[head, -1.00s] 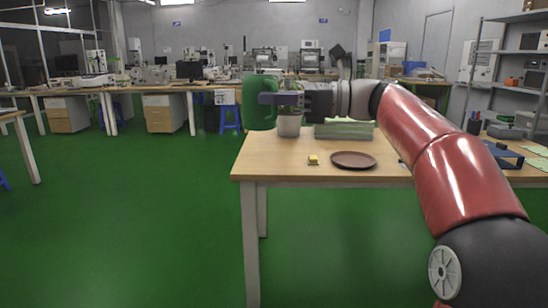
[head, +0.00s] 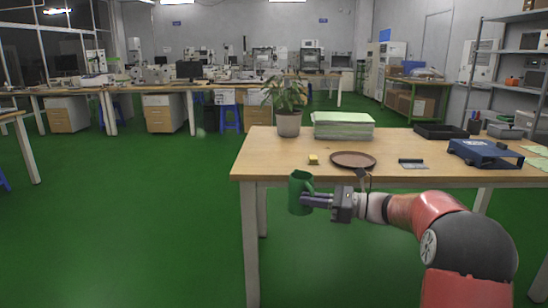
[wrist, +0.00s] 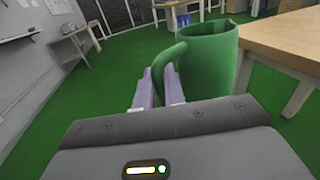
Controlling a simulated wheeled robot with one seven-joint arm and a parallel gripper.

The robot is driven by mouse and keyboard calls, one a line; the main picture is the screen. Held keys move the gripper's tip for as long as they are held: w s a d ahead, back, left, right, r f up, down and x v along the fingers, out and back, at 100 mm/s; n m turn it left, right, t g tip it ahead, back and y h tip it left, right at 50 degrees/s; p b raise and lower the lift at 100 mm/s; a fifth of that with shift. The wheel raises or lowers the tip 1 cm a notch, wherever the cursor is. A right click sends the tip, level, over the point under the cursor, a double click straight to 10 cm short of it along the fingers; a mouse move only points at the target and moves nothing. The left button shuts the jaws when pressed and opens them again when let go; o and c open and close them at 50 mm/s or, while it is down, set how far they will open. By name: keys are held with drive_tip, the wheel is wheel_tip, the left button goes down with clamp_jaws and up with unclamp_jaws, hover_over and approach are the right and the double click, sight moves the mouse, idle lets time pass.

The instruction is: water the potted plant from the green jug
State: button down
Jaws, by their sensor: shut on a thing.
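The green jug (head: 299,193) is in my gripper (head: 318,200), in front of the table's near edge and below the level of the tabletop. My gripper is shut on the jug's handle, which shows between the fingers in the wrist view (wrist: 162,86). The jug (wrist: 212,55) looks roughly upright there; I cannot see what is inside it. The potted plant (head: 288,105) stands in a grey pot near the back left of the table (head: 262,160), behind the jug and apart from it.
On the table are a small yellow block (head: 313,159), a brown round plate (head: 353,160), a stack of pale green sheets (head: 342,125), a black tray (head: 440,131) and a blue device (head: 485,153). The front left of the tabletop is clear. Shelves (head: 518,75) stand at the right.

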drive_tip(key=s+d+f+m+t+h, duration=0.1)
drive_tip(key=s+d+f, duration=0.1)
drive_tip(key=f, duration=0.8)
drive_tip(key=s+d+f+m+t, duration=0.1)
drive_tip(key=s+f, duration=0.4)
drive_tip(key=f, duration=0.6)
drive_tip(key=s+d+f+m+t+h, duration=0.1)
drive_tip(key=s+d+f+t, duration=0.1)
drive_tip(key=f, duration=0.9)
drive_tip(key=shift+s+d+f+m+t+h, duration=0.35)
drive_tip(key=shift+s+t, duration=0.35)
drive_tip(key=shift+s, duration=0.4)
drive_tip(key=shift+r, duration=0.1)
